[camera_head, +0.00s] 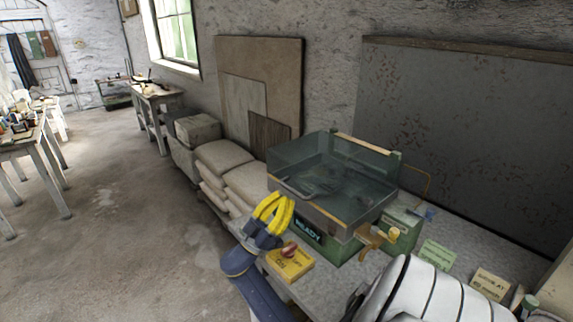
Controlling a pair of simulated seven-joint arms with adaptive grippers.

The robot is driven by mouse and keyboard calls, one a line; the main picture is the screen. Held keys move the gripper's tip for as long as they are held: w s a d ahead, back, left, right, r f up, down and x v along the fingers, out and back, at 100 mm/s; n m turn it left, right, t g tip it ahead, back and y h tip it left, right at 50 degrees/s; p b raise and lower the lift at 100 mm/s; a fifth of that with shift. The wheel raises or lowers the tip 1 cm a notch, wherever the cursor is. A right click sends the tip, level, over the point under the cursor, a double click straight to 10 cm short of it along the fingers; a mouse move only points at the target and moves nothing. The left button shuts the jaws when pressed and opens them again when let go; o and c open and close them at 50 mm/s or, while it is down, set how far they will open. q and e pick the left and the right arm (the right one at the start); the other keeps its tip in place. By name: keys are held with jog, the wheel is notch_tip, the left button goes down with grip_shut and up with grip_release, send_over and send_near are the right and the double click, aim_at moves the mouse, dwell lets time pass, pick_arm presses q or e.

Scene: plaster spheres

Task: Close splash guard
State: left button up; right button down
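The splash guard (300,153) is a clear, tinted enclosure on a green machine (345,248) on the bench. I cannot tell how far the guard is closed.
A display reading READY (308,230) is on the machine's front. A yellow box with a red button (290,262) sits near my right gripper. A brass crank (376,239) projects at the front right. Sacks (224,160) lie behind left. The floor at left is open.

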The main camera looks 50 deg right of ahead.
jog(key=w+a+f, duration=0.2)
jog(key=w+a, duration=0.1)
jog(key=a, duration=1.1)
jog(key=shift+w+f, duration=0.15)
jog(key=s+d+r, duration=0.1)
jog(key=d, duration=0.6)
jog(key=s+d+r, duration=0.2)
jog(key=d, duration=0.6)
jog(key=shift+s+r, duration=0.2)
jog(key=shift+s, duration=0.05)
